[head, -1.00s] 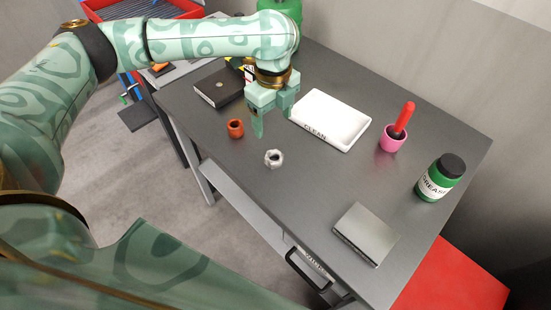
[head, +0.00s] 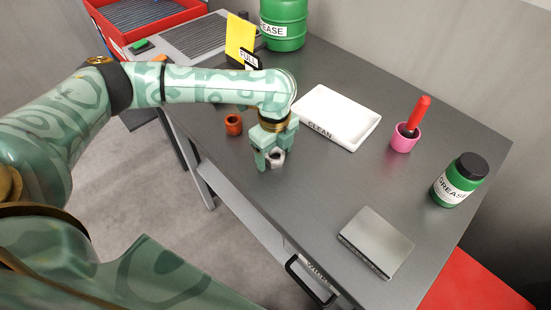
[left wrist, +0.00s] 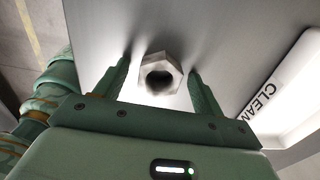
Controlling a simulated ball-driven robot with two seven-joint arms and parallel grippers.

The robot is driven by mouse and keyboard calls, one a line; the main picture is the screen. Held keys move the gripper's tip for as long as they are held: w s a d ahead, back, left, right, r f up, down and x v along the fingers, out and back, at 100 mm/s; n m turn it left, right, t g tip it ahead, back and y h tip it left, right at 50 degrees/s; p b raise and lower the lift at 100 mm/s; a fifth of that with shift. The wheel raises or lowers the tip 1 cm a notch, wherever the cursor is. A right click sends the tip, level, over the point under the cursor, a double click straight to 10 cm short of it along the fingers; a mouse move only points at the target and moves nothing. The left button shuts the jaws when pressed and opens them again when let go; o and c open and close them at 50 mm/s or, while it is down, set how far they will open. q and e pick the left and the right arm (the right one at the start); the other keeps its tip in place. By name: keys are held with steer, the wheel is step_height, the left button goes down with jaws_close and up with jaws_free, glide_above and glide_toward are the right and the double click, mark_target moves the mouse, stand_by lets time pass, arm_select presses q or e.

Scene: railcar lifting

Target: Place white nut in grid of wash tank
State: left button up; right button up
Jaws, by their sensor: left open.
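The white nut (head: 278,158) lies on the grey table near its front edge. It is hexagonal with a round hole, as the left wrist view shows (left wrist: 161,73). My left gripper (head: 268,163) is low over the table at the nut, its fingers open. In the left wrist view the fingers (left wrist: 160,92) stand on either side of the nut, with a gap at each side. A red tank with a dark ribbed grid inside (head: 118,44) is at the top left, partly cut off by the frame. My right gripper is not in view.
An orange nut (head: 233,125) stands left of my gripper. A white CLEAN tray (head: 345,140), a pink cup (head: 404,144) with a red-handled tool, a green grease jar (head: 453,190) and a grey flat box (head: 377,240) are on the table. A grey ribbed tray (head: 215,60) lies toward the red tank.

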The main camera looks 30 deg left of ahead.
arm_select(q)
steer(key=shift+r, duration=0.15)
steer(key=shift+c, duration=1.2)
steer(key=c, duration=1.1)
